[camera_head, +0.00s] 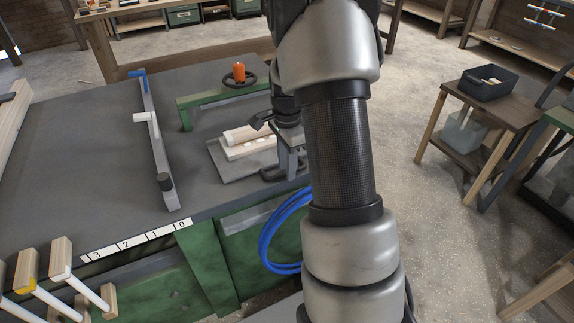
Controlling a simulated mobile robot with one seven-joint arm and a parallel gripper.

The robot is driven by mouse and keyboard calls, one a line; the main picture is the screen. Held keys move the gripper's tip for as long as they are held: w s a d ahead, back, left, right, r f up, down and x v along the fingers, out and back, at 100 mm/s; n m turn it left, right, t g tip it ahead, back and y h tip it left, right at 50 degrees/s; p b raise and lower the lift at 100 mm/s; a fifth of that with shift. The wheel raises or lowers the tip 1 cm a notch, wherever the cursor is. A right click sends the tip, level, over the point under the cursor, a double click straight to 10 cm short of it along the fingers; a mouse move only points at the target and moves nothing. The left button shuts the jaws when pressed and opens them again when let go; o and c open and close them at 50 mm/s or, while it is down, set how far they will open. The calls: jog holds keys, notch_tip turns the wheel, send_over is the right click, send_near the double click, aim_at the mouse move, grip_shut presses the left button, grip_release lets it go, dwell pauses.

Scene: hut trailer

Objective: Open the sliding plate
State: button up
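A long grey upright plate (156,145) runs across the dark worktable (75,130). It has a blue piece at its far end, a white knob (146,117) on its side and a dark knob at its near end. A numbered scale (136,240) marks the table edge near it. I cannot tell for sure that this is the sliding plate. My arm comes down in front, right of centre. My gripper (272,122) is partly hidden behind it, to the right of the grey plate and apart from it. Its finger opening is not clear.
A flat metal plate (225,169) bearing pale wooden pieces lies near my gripper, beside a metal clamp-like part (292,160). A green frame (205,101) stands behind, near an orange knob (239,72). Blue hose (268,235) hangs at the table's edge. A side table (470,130) stands right.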

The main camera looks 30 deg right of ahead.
notch_tip(320, 180, up, 17)
jog(key=p, duration=0.3)
jog(key=shift+r, duration=0.15)
dwell(0.3)
jog(key=s+a+r+n+t, duration=0.3)
jog(key=s+a+r+n, duration=0.1)
jog(key=s+a+n, duration=0.6)
jog(key=s+a+r+n+t, duration=0.3)
jog(key=s+a+r+n, duration=0.2)
jog(key=s+n, duration=0.45)
notch_tip(320, 180, up, 15)
jog(key=s+m+p, duration=0.1)
jog(key=p, duration=1.5)
jog(key=shift+s+r, duration=0.15)
jog(key=shift+s, duration=0.2)
jog(key=shift+m, duration=0.25)
